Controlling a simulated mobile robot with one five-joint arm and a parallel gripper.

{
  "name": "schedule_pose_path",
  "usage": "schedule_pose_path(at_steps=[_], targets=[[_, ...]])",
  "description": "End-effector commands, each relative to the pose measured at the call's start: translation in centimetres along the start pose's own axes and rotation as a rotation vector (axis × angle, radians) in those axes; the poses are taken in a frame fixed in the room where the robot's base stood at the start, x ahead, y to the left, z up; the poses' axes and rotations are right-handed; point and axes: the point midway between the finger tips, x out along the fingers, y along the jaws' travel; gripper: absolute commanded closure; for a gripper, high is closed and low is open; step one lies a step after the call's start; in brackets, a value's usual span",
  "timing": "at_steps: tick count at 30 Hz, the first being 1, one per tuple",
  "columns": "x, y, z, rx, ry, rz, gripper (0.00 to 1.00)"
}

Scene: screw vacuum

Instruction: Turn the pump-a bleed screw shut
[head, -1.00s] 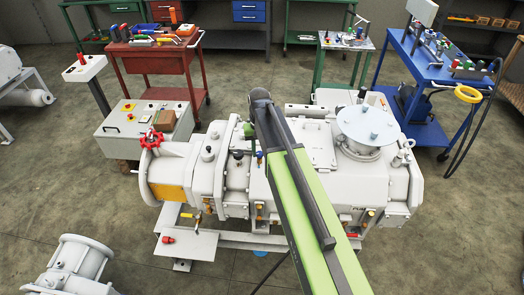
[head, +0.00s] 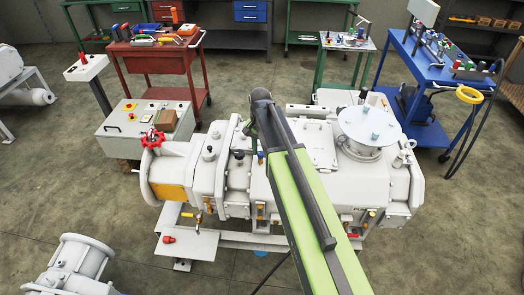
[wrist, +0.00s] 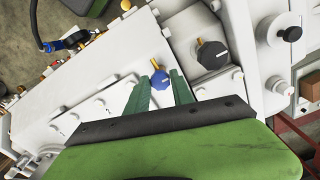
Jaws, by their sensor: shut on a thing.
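The pump-a bleed screw appears to be the small blue faceted knob (wrist: 160,78) with a pale mark on its face, in the middle of the wrist view. A yellow-orange stem shows just beyond it. My gripper (wrist: 160,83) has its two green fingers on either side of the blue knob and is shut on it. The knob sits on the white pump body (head: 290,175), which fills the middle of the head view. In the head view my arm covers part of the pump, and the fingertips are hard to make out.
A larger black knob (wrist: 212,55) stands close to the right of the blue one in the wrist view. A red handwheel (head: 152,138) is at the pump's left end. A round flanged lid (head: 368,128) rises right of my arm.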

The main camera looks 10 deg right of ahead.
Motion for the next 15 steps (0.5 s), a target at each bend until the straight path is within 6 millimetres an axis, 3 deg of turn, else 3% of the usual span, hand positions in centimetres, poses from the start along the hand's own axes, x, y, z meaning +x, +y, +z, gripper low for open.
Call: schedule_pose_path(at_steps=[10,11,15], targets=[[-0.04,0.11,-0.34,0.005,0.008,0.000,1.00],[-0.04,0.11,-0.36,0.005,0.008,0.000,0.68],[-0.03,0.12,-0.27,0.004,0.006,0.000,0.50]])
